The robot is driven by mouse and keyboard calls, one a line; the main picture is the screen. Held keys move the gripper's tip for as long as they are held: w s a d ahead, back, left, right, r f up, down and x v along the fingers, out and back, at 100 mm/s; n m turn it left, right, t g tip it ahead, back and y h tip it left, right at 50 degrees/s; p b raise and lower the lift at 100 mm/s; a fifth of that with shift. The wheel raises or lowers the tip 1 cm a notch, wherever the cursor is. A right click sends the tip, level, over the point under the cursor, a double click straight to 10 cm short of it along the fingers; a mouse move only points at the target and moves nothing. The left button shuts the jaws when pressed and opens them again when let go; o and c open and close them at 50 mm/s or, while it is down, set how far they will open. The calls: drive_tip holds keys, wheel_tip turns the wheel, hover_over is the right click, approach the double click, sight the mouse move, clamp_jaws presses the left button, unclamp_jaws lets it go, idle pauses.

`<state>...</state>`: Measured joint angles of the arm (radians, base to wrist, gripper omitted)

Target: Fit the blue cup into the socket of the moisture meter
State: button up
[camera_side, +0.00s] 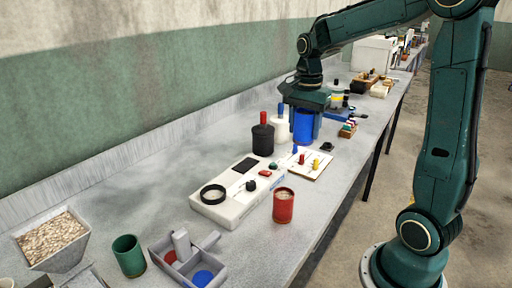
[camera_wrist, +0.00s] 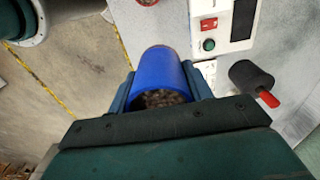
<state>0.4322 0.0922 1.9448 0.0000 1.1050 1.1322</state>
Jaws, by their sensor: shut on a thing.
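The blue cup (camera_side: 303,126) is held above the bench in the side view, behind the black bottle and the pegged board. My gripper (camera_side: 305,108) is shut around it. In the wrist view the blue cup (camera_wrist: 162,70) sits between the fingers of my gripper (camera_wrist: 160,82), with dark grain showing at its near end. The moisture meter (camera_side: 238,205) is a long white box on the bench, nearer the side camera. Its black ring socket (camera_side: 213,194) is at the near-left end and looks empty. The cup is well apart from the socket.
A black bottle (camera_side: 263,140) and white bottle (camera_side: 281,129) stand near the cup. A white board (camera_side: 318,173) with coloured pegs lies beside the meter. A red cup (camera_side: 283,207) stands by the meter's right side. A green cup (camera_side: 128,257), grey tray (camera_side: 213,258) and grain hopper (camera_side: 72,256) are nearer.

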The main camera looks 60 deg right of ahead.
drive_tip(key=w+a+f+n, duration=0.3)
drive_tip(key=w+a+f, duration=0.1)
drive_tip(key=w+a, duration=0.4)
drive_tip(key=w+a+f+n, duration=0.3)
drive_tip(key=w+a+f, duration=0.1)
drive_tip(key=w+a, duration=0.5)
drive_tip(key=shift+w+a+f, duration=0.25)
drive_tip(key=shift+w+f, duration=0.1)
drive_tip(key=shift+f, duration=0.05)
drive_tip(key=shift+f, duration=0.15)
drive_tip(key=shift+f, duration=1.8)
drive_tip(key=shift+f, duration=1.3)
idle(0.7)
drive_tip(key=o, duration=1.5)
drive_tip(key=shift+c, duration=0.2)
